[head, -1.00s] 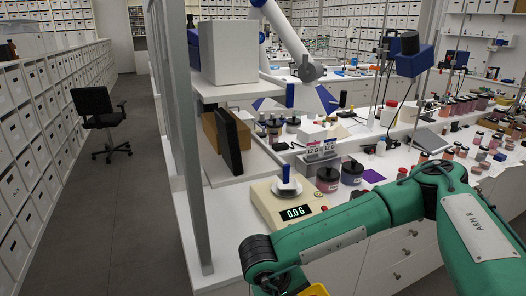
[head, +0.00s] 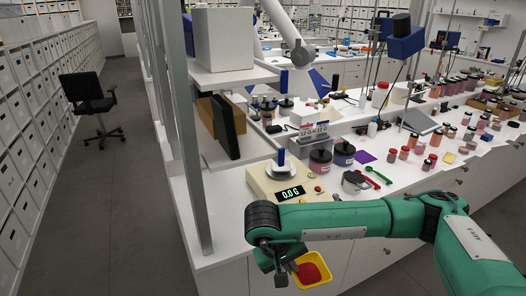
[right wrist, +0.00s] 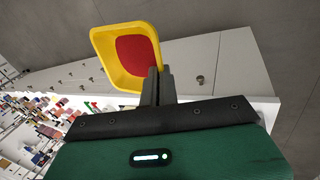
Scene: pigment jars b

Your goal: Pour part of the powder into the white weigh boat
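A yellow boat (head: 299,273) with red powder (head: 312,272) in it hangs out in front of the bench, at the bottom of the head view. My right gripper (head: 288,265) is shut on its rim. In the right wrist view the fingers (right wrist: 157,84) close on the near edge of the yellow boat (right wrist: 104,47), and red powder (right wrist: 137,62) covers part of its floor. The white weigh boat (head: 287,184) sits on the cream scale (head: 260,182), whose display (head: 289,193) reads 0.0 G. The right forearm lies between scale and yellow boat. My left gripper is out of view.
Dark-lidded jars (head: 320,160) stand right of the scale. A black and grey object (head: 354,182), a red and a green scoop (head: 378,174) lie farther right. A grey post (head: 189,165) and shelf (head: 232,76) stand at left.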

